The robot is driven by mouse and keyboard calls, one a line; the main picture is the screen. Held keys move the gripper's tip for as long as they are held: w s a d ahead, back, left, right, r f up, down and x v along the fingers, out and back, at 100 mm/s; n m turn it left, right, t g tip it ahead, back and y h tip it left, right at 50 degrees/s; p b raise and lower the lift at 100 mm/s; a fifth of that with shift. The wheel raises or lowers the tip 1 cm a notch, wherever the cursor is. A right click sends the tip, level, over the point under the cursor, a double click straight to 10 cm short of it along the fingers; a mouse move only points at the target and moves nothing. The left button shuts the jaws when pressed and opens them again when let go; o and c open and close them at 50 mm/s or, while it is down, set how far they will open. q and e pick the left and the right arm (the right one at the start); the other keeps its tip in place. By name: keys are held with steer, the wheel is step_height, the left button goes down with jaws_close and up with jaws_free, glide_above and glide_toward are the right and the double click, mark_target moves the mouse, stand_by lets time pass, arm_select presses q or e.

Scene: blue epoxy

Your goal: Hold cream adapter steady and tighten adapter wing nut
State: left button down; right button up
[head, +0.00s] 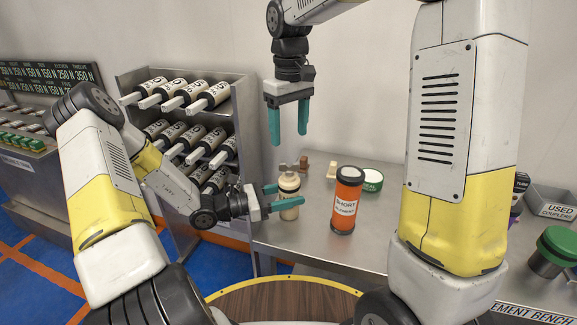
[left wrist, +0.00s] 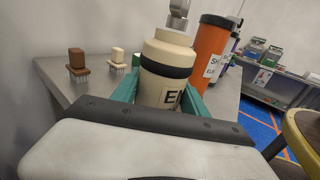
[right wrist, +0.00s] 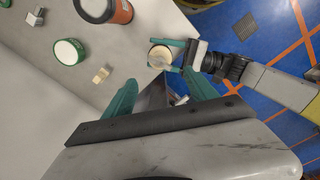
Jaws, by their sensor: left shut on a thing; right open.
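The cream adapter (head: 289,184) stands upright at the bench's left edge; a black band circles it in the left wrist view (left wrist: 166,87). My left gripper (head: 271,198) is shut around its body from the side, and its teal fingers flank it in the left wrist view. The grey metal wing nut (left wrist: 179,12) sits on top of the adapter, partly cut off in that view. My right gripper (head: 288,128) is open and empty, pointing down above the adapter and apart from it. The adapter's round top shows beyond its fingers in the right wrist view (right wrist: 160,56).
An orange SHORT canister (head: 346,200) stands close to the right of the adapter. A green-rimmed white roll (head: 371,180), a brown brush (left wrist: 76,60) and a cream brush (left wrist: 117,57) are behind. A rack of labelled cylinders (head: 185,95) is at left.

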mark_target(289, 169)
steer(key=n, duration=0.7)
steer(key=shift+f+n, duration=0.15)
steer(key=shift+n, duration=0.25)
steer(key=shift+f, duration=4.45)
jaws_close()
